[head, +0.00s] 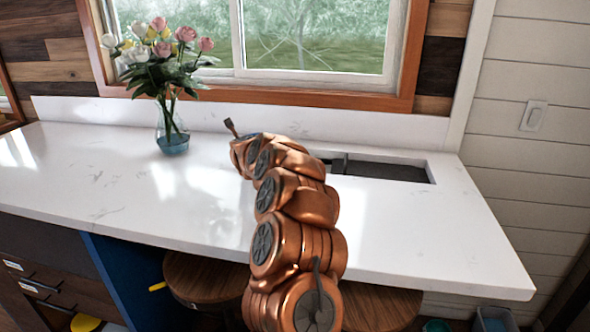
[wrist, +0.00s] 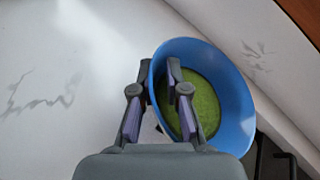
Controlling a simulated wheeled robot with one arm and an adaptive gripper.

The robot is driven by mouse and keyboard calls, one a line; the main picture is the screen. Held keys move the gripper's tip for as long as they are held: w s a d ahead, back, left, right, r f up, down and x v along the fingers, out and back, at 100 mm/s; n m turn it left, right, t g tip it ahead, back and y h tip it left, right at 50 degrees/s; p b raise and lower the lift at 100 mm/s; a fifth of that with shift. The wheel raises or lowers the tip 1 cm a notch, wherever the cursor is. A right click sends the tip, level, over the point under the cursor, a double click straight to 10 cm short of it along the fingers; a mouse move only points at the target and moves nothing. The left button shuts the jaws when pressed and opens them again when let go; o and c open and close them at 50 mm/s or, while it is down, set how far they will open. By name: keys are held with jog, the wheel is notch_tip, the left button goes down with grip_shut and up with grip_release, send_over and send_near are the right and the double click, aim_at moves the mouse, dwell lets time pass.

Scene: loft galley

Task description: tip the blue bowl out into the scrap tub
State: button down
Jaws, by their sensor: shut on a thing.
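The blue bowl (wrist: 237,112) is in the right half of the wrist view, with green contents (wrist: 206,100) inside. My gripper (wrist: 160,76) is shut on the bowl's near-left wall, one finger inside the rim and the other outside. I cannot tell whether the bowl touches the counter. I cannot make out for sure which container is the scrap tub; a grey-blue tub (head: 495,320) shows partly at the bottom right edge of the head view, low beyond the counter.
The white counter (head: 90,180) is mostly clear. A glass vase with flowers (head: 172,132) stands at the back left. A dark sink recess (head: 385,170) lies right of my arm. Wooden stools (head: 205,275) stand under the front edge. A window (head: 310,40) is behind.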

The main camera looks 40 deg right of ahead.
jog(key=shift+s, duration=0.1)
jog(key=shift+s+d+r, duration=0.1)
jog(key=shift+s, duration=0.05)
jog(key=shift+s+d+r+m+t+y+b, duration=0.2)
jog(key=shift+d+m+y, duration=0.1)
jog(key=shift+m, duration=0.1)
jog(key=shift+s+d+r+m+t+y+b, duration=0.1)
jog(key=shift+s+d+m+y+b, duration=0.1)
jog(key=shift+d+m, duration=0.15)
jog(key=shift+s+d+r+m+t+y+b, duration=0.15)
jog(key=shift+s+d+m+y+b, duration=0.2)
jog(key=shift+d+m, duration=0.35)
jog(key=shift+s+d+r+m+t+y+b, duration=0.15)
jog(key=shift+s+d+m+b, duration=0.15)
jog(key=shift+s+d+m, duration=0.35)
jog(key=shift+s+d+f+m+t+y+b, duration=0.15)
jog(key=shift+s+d+f+m+t+b, duration=0.1)
jog(key=shift+d+f+b, duration=0.15)
jog(key=shift+s+d+f+m+t+y+b, duration=0.2)
jog(key=shift+d+f+m+b, duration=0.1)
jog(key=shift+d+b, duration=0.2)
jog(key=shift+s+d+f, duration=0.1)
jog(key=shift+d+f, duration=0.05)
jog(key=shift+d, duration=0.1)
jog(key=shift+s+d+m+b, duration=0.35)
jog(key=shift+d+m+b, duration=0.2)
jog(key=shift+m, duration=0.1)
